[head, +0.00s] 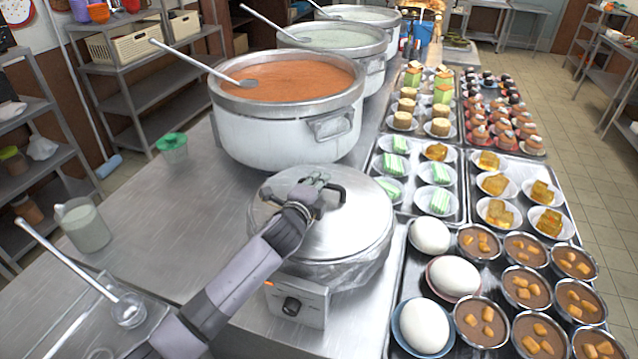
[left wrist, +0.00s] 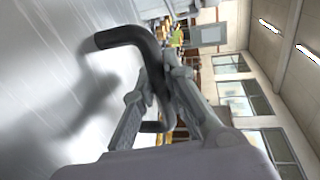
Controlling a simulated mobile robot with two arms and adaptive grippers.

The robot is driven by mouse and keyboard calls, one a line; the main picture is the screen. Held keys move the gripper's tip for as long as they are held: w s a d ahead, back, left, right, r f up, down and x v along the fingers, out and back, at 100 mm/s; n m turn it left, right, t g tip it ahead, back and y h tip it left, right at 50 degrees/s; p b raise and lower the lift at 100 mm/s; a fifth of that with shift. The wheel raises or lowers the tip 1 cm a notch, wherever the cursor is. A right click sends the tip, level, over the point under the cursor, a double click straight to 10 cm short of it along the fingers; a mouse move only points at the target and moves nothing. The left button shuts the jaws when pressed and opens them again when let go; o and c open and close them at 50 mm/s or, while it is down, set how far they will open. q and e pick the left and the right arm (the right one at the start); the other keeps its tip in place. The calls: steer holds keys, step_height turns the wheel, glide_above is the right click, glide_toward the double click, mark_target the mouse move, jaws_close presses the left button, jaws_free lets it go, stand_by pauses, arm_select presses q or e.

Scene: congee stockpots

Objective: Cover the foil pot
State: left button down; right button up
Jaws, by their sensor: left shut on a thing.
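The foil pot (head: 350,276), wrapped in crinkled foil, stands on a burner base with a black knob (head: 291,306). A round steel lid (head: 357,226) with a black handle (head: 333,192) lies over its top, roughly level. I cannot tell whether a small gap is left under the rim. My left gripper (head: 318,190) is shut on the handle from the near left. In the left wrist view, the fingers of my left gripper (left wrist: 160,82) close around the curved black handle (left wrist: 125,36), beside the shiny lid (left wrist: 45,85). My right gripper is out of view.
A big pot of orange congee (head: 290,130) stands just behind, with more pots beyond. To the right are trays with pudding bowls (head: 526,290), white eggs (head: 424,326) and cakes. A jug (head: 83,226) and a ladle (head: 126,310) are at left.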

arm_select(q)
steer(key=c, duration=1.6)
jaws_free()
steer(key=shift+r, duration=0.1)
steer(key=shift+o, duration=0.2)
steer(key=shift+f, duration=0.2)
steer(key=v, duration=1.2)
steer(key=shift+s+r, duration=0.1)
steer(key=shift+r, duration=0.1)
steer(key=shift+f, duration=0.1)
